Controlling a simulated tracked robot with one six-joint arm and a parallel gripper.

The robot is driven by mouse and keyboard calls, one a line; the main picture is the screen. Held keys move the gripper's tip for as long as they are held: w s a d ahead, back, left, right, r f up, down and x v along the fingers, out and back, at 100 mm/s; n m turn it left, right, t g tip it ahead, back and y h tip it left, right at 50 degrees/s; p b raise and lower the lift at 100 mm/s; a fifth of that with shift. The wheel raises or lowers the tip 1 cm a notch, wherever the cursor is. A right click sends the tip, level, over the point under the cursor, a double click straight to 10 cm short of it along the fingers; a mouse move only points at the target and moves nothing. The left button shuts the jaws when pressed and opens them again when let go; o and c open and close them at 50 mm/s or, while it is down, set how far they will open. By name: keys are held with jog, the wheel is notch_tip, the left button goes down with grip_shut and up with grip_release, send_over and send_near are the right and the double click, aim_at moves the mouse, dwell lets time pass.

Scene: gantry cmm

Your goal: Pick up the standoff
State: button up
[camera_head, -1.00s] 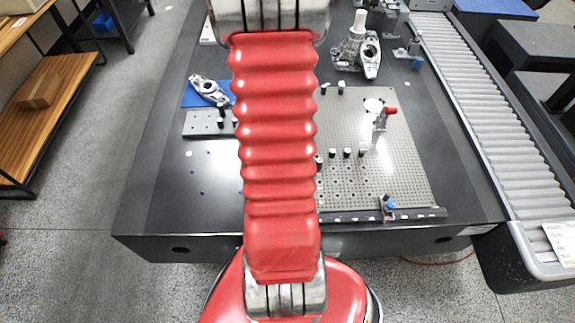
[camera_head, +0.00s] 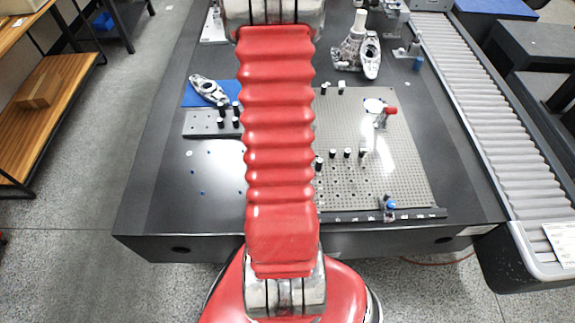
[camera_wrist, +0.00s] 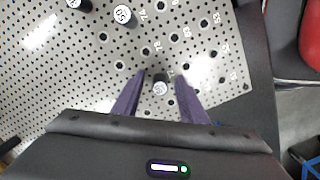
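In the wrist view my gripper (camera_wrist: 160,86) is open, with its two purple fingers apart. A small dark standoff with a pale marked top (camera_wrist: 160,88) shows between the fingertips, with gaps on both sides. I cannot tell how far below the tips it is. Two more standoffs with white tops, one a marked standoff (camera_wrist: 123,15) and one at the top left (camera_wrist: 75,3), stand on the perforated plate (camera_wrist: 60,75). In the head view similar black standoffs stand on the plate, such as one beside my arm (camera_head: 319,163). My gripper is hidden there.
A metal part lies on a blue mat (camera_head: 190,97) at the left, behind a grey block (camera_head: 200,124) with several black pegs. A red-tipped probe (camera_head: 389,111) and a blue-topped fixture (camera_head: 389,205) stand on the plate's right. A roller conveyor (camera_head: 480,110) runs along the right.

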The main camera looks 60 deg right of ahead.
jog(key=shift+c, duration=0.3)
grip_shut()
dwell(0.5)
